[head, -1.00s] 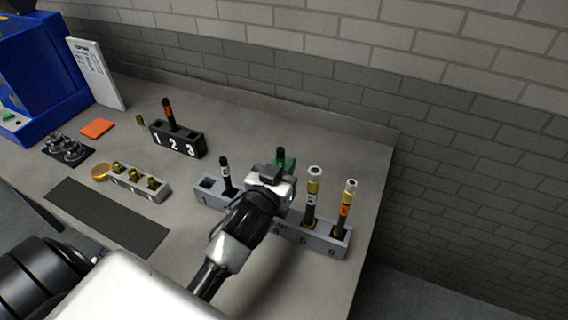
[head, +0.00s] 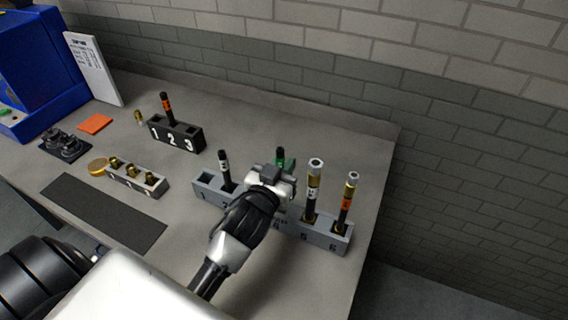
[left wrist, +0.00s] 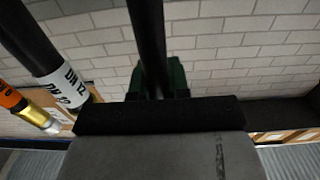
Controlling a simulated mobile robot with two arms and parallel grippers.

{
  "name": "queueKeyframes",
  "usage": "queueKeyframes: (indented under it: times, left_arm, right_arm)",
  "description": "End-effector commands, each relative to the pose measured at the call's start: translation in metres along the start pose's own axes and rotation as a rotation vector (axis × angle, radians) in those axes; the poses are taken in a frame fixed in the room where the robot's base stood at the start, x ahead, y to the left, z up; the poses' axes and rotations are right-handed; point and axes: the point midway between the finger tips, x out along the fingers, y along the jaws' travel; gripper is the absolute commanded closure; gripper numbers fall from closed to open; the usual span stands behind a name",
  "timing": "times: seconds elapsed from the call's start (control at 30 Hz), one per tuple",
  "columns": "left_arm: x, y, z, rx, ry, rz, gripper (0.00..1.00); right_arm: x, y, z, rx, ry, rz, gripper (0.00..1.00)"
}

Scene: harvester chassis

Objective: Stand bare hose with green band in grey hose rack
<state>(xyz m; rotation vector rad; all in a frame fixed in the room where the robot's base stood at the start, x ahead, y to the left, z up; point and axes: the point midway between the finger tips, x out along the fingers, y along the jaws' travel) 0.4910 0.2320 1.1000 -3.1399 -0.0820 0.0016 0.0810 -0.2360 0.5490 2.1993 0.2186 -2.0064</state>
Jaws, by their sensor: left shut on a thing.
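The grey hose rack (head: 293,226) stands on the bench, with numbered slots and several dark hoses in it. My left gripper (head: 280,176) is over the middle of the rack and is shut on a dark hose (head: 280,152), whose top sticks up past the fingers. In the left wrist view the hose (left wrist: 149,35) runs upright between dark green parts; I cannot tell whether these are its band or the fingertips. The lower end of the hose and the slots below are hidden by the gripper. My right gripper is not in view.
In the rack, a white-labelled hose (head: 225,170) is left of the gripper. A gold-fitted hose (head: 312,190) and an orange-banded hose (head: 346,205) are right. Slot 1 (head: 206,180) is empty. A black rack (head: 178,136) and a small grey rack (head: 137,181) stand further left.

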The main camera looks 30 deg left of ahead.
Motion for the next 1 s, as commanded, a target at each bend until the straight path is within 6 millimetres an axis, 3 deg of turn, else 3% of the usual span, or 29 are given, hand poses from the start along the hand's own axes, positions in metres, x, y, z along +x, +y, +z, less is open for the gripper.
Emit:
queueKeyframes:
  times: [1.0]
  left_arm:
    - [0.0, 0.0, 0.037, -0.001, 0.0, -0.001, 1.0]
  right_arm:
    - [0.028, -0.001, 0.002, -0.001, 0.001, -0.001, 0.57]
